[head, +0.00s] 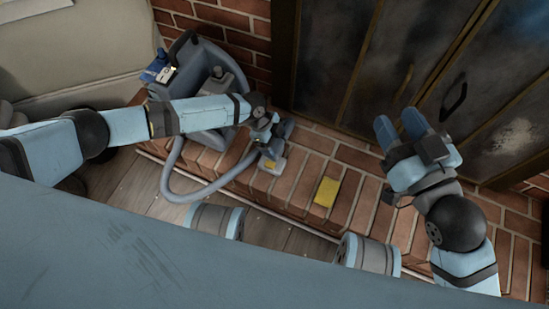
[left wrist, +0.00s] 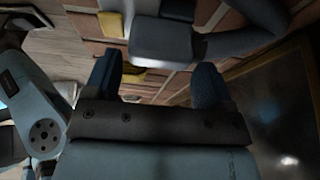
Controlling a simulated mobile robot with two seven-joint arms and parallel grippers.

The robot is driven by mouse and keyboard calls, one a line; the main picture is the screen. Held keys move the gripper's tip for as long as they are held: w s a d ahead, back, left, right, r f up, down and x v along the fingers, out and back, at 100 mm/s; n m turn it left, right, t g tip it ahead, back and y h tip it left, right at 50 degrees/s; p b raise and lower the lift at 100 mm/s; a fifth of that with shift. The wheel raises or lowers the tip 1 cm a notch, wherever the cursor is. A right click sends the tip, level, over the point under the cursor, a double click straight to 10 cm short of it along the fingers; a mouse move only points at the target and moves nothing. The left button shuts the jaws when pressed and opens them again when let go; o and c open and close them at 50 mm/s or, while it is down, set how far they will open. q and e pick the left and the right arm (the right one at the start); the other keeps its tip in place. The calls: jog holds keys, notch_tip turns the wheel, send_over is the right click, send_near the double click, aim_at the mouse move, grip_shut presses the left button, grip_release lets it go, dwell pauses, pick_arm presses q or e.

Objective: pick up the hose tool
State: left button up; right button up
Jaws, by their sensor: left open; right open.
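The hose tool (head: 274,164) is a grey nozzle with a yellow patch. It lies on the brick hearth in the head view, at the end of a curved grey hose. My left gripper (head: 268,134) is over it, fingers pointing down, and partly hides it. In the left wrist view a grey piece of the tool (left wrist: 162,42) shows just beyond the open left fingers (left wrist: 157,80). I cannot tell whether they touch it. My right gripper (head: 400,128) is open and empty, in front of the dark doors at the right.
A blue-grey cleaning machine (head: 213,80) stands on the hearth at the back left, behind my left forearm. A yellow sponge (head: 326,191) lies on the bricks (head: 300,170) right of the tool. Dark glass fireplace doors (head: 330,50) stand behind. The bricks around the sponge are clear.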

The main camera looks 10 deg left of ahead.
pick_arm(q)
jog(key=b+x, duration=0.1)
jog(key=x, duration=0.1)
jog(key=shift+d+f, duration=0.15)
jog(key=shift+f, duration=0.25)
jog(key=shift+r, duration=0.1)
jog(key=c, duration=0.7)
pick_arm(e)
jog(key=shift+w+d+r+n+t, duration=0.25)
jog(key=shift+w+r+n+t, duration=0.2)
jog(key=shift+n, duration=0.15)
pick_arm(q)
notch_tip(320, 180, up, 6)
jog(key=p, duration=0.3)
jog(key=shift+r+p, duration=3.15)
jog(key=shift+r, duration=3.85)
pick_arm(e)
jog(key=shift+s+a+r+m, duration=0.25)
jog(key=shift+s+r+m, duration=0.2)
jog(key=shift+r+m, duration=0.25)
jog(key=shift+s+a+r+m, duration=0.2)
jog(key=shift+s+r+m, duration=0.3)
jog(key=shift+m, duration=0.2)
jog(key=shift+s+a+r+m, duration=0.25)
jog(key=shift+s+r+m, duration=0.15)
jog(key=shift+r+m, duration=0.3)
